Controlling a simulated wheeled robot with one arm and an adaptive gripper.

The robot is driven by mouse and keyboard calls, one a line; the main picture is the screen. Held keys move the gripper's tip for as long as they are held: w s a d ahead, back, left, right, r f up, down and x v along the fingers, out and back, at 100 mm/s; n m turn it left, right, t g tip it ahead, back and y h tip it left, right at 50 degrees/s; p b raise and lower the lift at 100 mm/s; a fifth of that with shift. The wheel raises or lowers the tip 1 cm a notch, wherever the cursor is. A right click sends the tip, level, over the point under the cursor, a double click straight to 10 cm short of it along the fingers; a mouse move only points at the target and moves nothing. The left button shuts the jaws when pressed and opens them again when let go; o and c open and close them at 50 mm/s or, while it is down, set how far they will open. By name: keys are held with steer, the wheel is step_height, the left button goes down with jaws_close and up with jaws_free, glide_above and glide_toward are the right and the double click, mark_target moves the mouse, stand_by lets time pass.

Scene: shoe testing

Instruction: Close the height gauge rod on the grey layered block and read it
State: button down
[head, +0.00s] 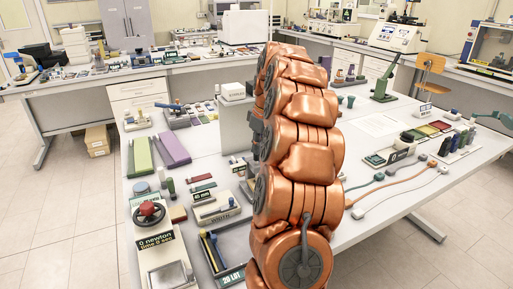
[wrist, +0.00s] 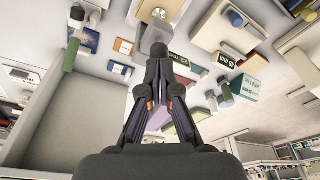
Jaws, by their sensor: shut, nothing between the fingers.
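In the wrist view my gripper (wrist: 157,52) is shut and empty, its dark fingers meeting at the tips above the table. In the head view my copper arm covers the middle of the table, and the gripper is mostly hidden behind it. A black sign reading about 22 mm (wrist: 183,65) lies just right of the fingertips in the wrist view. I cannot make out for certain which device is the height gauge, nor its rod. I cannot pick out the grey layered block; it may be hidden by the arm or fingers.
A width gauge (head: 222,218) with a sign sits left of my arm. Purple and green slabs (head: 173,150), a red-knobbed force tester (head: 149,212) and small pads crowd the left side. A green press (head: 383,84) stands at the back right. A large flat pale panel (wrist: 75,120) fills the wrist view's lower left.

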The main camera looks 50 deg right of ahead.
steer(key=shift+r+p, duration=0.65)
steer(key=shift+r, duration=1.75)
